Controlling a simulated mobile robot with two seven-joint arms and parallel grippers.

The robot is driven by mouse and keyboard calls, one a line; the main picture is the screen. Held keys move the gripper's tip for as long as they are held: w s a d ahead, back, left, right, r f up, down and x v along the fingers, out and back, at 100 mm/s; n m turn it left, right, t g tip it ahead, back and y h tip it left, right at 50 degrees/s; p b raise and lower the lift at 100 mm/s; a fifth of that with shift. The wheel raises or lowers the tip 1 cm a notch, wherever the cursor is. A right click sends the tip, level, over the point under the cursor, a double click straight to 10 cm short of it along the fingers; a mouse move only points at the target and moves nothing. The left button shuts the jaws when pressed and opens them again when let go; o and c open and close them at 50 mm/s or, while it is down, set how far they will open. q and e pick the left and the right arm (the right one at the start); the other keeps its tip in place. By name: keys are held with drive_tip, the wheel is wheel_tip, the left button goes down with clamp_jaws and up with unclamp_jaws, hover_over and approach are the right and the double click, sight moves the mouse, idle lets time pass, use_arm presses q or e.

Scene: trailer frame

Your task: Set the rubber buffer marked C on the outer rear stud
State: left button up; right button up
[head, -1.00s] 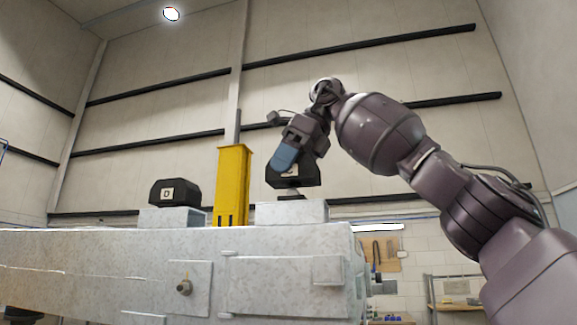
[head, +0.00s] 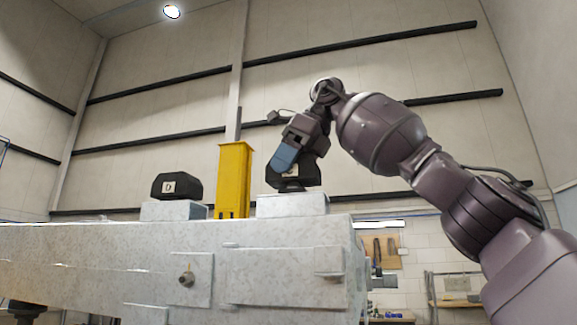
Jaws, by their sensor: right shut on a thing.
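My right gripper (head: 287,157), with blue fingers, is shut on a black rubber buffer (head: 305,175) above the right-hand grey pad (head: 292,204) of the trailer frame. A white label shows on the buffer beside the finger, but its letter is mostly covered. A narrow dark part shows between the buffer and the pad; I cannot tell whether the buffer is fully seated. The stud itself cannot be made out. Another black buffer, marked D (head: 176,186), sits on the left-hand grey pad (head: 173,210). My left gripper is out of view.
A yellow post (head: 234,180) stands upright between the two pads, close to the right one. The grey trailer frame (head: 100,250) fills the lower left. A shelf (head: 455,303) and a tool board (head: 381,252) are in the background at right.

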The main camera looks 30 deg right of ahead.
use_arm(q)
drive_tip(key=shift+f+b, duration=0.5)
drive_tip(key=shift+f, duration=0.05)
use_arm(e)
drive_tip(key=shift+f, duration=0.75)
drive_tip(key=o, duration=1.2)
drive_tip(key=shift+c, duration=0.2)
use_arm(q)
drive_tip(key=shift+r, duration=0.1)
use_arm(e)
drive_tip(key=shift+r, duration=0.25)
drive_tip(key=p+v, duration=0.1)
drive_tip(key=v, duration=0.4)
drive_tip(key=p+v, duration=0.1)
drive_tip(key=v, duration=0.2)
drive_tip(key=shift+s+d+r, duration=0.1)
drive_tip(key=shift+s, duration=0.05)
drive_tip(key=shift+r, duration=0.2)
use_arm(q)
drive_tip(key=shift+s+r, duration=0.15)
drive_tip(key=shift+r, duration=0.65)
use_arm(e)
drive_tip(key=shift+v, duration=0.9)
